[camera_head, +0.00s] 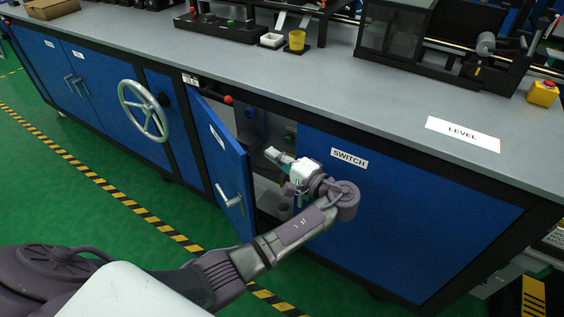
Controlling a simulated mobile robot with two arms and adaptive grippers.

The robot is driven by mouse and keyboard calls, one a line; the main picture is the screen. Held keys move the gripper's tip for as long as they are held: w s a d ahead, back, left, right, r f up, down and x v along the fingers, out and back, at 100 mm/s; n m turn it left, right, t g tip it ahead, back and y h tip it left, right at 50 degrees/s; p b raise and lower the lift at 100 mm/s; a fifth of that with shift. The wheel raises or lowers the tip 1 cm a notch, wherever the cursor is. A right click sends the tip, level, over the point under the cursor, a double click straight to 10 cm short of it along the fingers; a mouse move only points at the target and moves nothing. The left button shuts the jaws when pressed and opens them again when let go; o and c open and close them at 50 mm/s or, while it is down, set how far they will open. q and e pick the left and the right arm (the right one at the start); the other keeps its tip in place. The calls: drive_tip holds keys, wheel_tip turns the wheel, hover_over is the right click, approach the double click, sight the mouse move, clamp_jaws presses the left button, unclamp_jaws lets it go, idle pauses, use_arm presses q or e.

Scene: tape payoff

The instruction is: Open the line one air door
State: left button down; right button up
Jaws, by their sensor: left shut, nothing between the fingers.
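A blue cabinet door (222,165) in the front of the long bench stands swung outward, with a silver handle (231,197) on its outer face. A small white label above its opening is too small to read surely. My left gripper (270,152) is shut and empty at the cabinet opening, to the right of the open door and apart from its handle. The opening behind shows dark, with a blue and a green round part inside; my wrist hides some of it. My right gripper is not in view.
A silver handwheel (143,111) sticks out left of the door. A blue panel labelled SWITCH (400,215) is to the right. Green floor lies in front.

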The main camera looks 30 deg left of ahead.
use_arm(q)
drive_tip(key=s+a, duration=0.2)
drive_tip(key=a, duration=0.4)
drive_tip(key=shift+a, duration=0.15)
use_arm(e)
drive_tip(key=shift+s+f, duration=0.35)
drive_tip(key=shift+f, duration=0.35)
use_arm(q)
drive_tip(key=shift+s+a+f+p, duration=0.1)
drive_tip(key=shift+s+p, duration=0.05)
drive_tip(key=shift+p, duration=0.15)
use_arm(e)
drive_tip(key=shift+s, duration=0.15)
